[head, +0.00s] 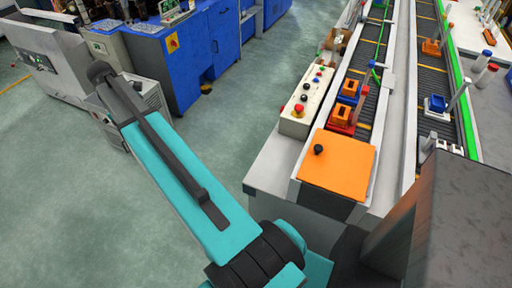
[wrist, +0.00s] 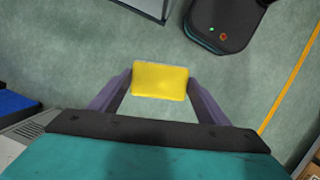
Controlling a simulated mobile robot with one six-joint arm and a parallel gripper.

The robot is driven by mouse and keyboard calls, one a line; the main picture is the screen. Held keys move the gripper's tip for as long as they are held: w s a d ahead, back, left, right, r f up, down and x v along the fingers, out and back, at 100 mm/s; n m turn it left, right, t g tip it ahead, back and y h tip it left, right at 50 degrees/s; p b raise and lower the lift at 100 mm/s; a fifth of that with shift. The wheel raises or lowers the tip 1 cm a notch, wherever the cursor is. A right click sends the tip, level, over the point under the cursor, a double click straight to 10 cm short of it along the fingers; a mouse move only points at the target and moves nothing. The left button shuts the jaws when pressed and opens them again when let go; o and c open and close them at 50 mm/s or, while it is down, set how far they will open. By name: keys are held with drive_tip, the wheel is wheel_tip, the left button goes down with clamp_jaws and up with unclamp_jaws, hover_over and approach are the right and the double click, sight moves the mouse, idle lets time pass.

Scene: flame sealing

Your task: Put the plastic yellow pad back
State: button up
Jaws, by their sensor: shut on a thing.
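The yellow pad (wrist: 160,81) is a small flat rectangle with rounded corners, seen in the middle of the wrist view. My gripper (wrist: 160,84) is shut on it, with one purple-grey finger against each side. The pad is held above the green-grey floor. In the head view my teal arm stretches toward the upper left. The gripper and the pad cannot be made out there.
A conveyor (head: 370,100) with an orange plate (head: 338,161) and a white button box (head: 307,100) stands at the right. Blue cabinets (head: 185,65) and a grey machine (head: 48,62) stand at the upper left. A dark rounded device (wrist: 222,25) is on the floor. Open floor lies between.

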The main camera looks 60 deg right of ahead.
drive_tip(key=s+d+f+m, duration=0.1)
drive_tip(key=s+d, duration=0.7)
drive_tip(key=d, duration=0.2)
drive_tip(key=s+d+f+m, duration=0.1)
drive_tip(key=s+d+f, duration=0.1)
drive_tip(key=s+d, duration=0.75)
drive_tip(key=s+d+f+p, duration=0.1)
drive_tip(key=s+d, duration=0.5)
drive_tip(key=s, duration=0.4)
drive_tip(key=s+d+f+m+p, duration=0.1)
drive_tip(key=s+d, duration=0.6)
drive_tip(key=s, duration=0.4)
drive_tip(key=shift+s+y, duration=0.25)
drive_tip(key=shift+y, duration=0.15)
drive_tip(key=shift+f+p, duration=0.8)
drive_tip(key=shift+f, duration=2.3)
drive_tip(key=shift+f, duration=0.1)
drive_tip(key=shift+f+p, duration=0.55)
drive_tip(key=shift+f, duration=1.2)
drive_tip(key=shift+f, duration=0.15)
